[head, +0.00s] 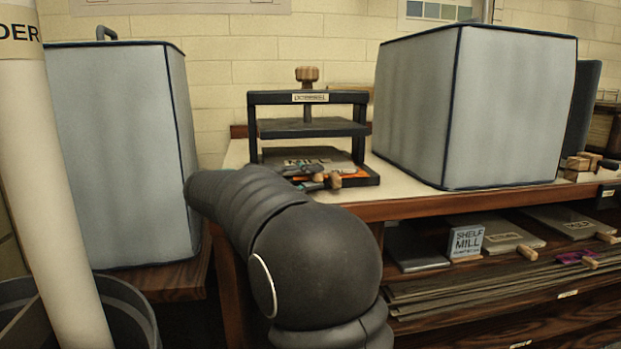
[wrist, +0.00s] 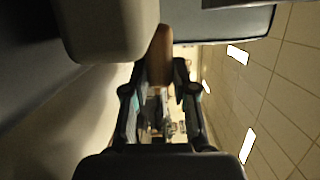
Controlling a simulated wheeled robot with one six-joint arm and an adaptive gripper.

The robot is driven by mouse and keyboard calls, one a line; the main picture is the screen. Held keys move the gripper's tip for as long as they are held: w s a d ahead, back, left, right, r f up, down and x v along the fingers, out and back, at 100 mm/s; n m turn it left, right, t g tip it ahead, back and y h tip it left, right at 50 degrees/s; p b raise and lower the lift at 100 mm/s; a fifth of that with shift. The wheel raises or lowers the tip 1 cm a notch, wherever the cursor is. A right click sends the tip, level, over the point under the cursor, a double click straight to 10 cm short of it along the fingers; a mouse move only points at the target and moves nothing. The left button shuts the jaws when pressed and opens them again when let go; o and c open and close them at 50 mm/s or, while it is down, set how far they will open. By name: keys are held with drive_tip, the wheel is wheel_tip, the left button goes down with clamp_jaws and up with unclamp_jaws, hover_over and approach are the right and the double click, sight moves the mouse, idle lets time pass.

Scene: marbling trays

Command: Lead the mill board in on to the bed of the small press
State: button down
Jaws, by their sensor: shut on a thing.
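The small press (head: 308,97) stands on the pale bench top, with a black frame, a raised plate (head: 310,128) and a wooden knob on top. The dark mill board (head: 300,155), lettered MILL, lies under the raised plate, over the press's bed (head: 362,178). I cannot tell whether it rests flat on the bed. My gripper (head: 318,180) is at the press's front, shut on the board's wooden handle (head: 335,179). The handle also shows between the fingers in the wrist view (wrist: 159,55). My gripper and arm hide part of the board's front edge.
A large grey covered box (head: 415,105) stands close right of the press, another (head: 120,150) at left. A pale roll (head: 40,180) leans at far left. The shelf below holds a SHELF MILL sign (head: 466,241) and several handled boards. An orange patch (head: 356,173) shows by the handle.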

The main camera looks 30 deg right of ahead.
drive_tip(key=c, duration=0.8)
unclamp_jaws()
drive_tip(key=shift+c, duration=0.2)
drive_tip(key=shift+f, duration=0.1)
drive_tip(key=a, duration=1.2)
drive_tip(key=shift+w, duration=0.25)
